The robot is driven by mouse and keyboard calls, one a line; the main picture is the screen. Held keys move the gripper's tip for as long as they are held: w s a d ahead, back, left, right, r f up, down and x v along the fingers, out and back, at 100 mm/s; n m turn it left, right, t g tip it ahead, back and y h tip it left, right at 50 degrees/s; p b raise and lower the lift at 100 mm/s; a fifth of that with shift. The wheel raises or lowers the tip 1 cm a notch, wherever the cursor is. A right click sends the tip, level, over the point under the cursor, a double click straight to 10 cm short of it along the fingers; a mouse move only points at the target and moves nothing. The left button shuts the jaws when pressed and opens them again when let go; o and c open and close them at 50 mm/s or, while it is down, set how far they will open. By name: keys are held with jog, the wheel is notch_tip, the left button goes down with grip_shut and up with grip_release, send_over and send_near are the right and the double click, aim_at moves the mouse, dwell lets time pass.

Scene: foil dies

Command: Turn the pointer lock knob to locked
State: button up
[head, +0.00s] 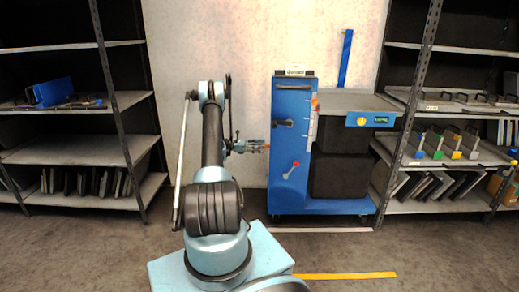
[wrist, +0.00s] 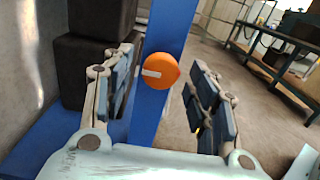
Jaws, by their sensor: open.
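In the wrist view an orange round knob (wrist: 160,71) with a white pointer mark sits on a narrow blue upright (wrist: 172,30). The mark points left. My gripper (wrist: 164,88) is open, its two fingers apart on the left and right of the knob in the picture. Nothing is held, and I cannot tell how far the knob is from the fingertips. In the head view my gripper (head: 266,147) is at the left side of the blue stand (head: 290,125). An orange piece (head: 314,104) shows beside a white scale there; I cannot tell whether it is the same knob.
Dark boxes (head: 340,174) stand in the stand's right part. A red-tipped lever (head: 296,163) is on its front, and a yellow knob (head: 362,121) is at upper right. Shelving (head: 440,162) stands on both sides. Open floor (head: 400,240) lies in front.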

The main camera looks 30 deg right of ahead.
jog(key=c, duration=1.1)
jog(key=shift+m, duration=0.3)
jog(key=m, duration=1.7)
